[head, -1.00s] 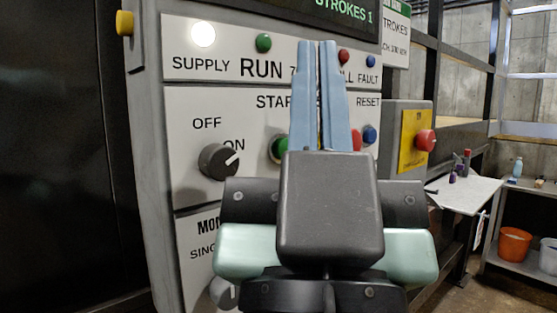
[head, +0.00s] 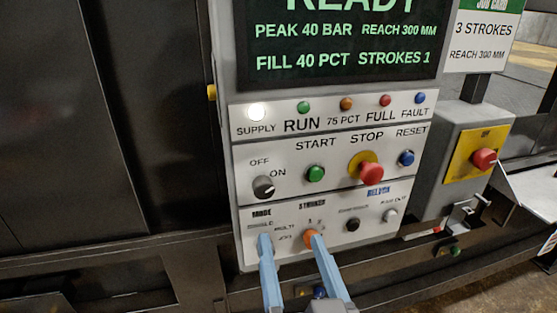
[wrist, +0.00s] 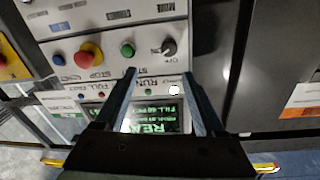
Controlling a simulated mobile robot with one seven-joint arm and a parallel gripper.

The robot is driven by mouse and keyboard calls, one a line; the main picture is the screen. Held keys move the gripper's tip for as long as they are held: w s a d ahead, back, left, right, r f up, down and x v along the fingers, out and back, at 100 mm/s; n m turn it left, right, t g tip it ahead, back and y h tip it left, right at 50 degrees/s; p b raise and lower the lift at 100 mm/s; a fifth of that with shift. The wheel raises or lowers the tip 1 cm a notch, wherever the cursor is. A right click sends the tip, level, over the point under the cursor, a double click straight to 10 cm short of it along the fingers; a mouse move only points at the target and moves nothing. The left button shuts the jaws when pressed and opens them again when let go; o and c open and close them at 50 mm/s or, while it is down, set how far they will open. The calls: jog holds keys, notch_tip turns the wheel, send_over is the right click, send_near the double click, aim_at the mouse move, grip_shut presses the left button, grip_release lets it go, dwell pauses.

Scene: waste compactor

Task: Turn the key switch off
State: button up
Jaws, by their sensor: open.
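The key switch (head: 263,187) is a round dark knob between the OFF and ON labels on the grey control panel (head: 236,160). Its pale mark appears turned toward ON. In the wrist view, the key switch (wrist: 168,46) is upside down, above my fingertips. My gripper (head: 290,239) is open and empty, with two blue fingers spread apart. In the head view they show below the key switch, over the lower row of controls. In the wrist view, my gripper (wrist: 157,74) shows its fingers either side of the lit supply lamp (wrist: 174,90). No contact with the switch is visible.
The green start button (head: 315,173), red stop button (head: 371,173) and blue reset button (head: 406,158) sit right of the switch. The display (head: 345,45) reads READY above. Another red button (head: 484,159) stands on a yellow plate at right.

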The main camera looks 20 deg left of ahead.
aim_at(264, 193)
jog(key=shift+g+y, duration=0.3)
jog(key=shift+g, duration=0.2)
jog(key=x, duration=0.7)
jog(key=a+x, duration=0.1)
jog(key=x, duration=0.3)
jog(key=shift+s+r+b, duration=0.15)
jog(key=shift+s+b, duration=0.2)
jog(key=shift+b, duration=0.05)
jog(key=shift+w+a, duration=0.35)
jog(key=shift+w, duration=0.2)
grip_shut()
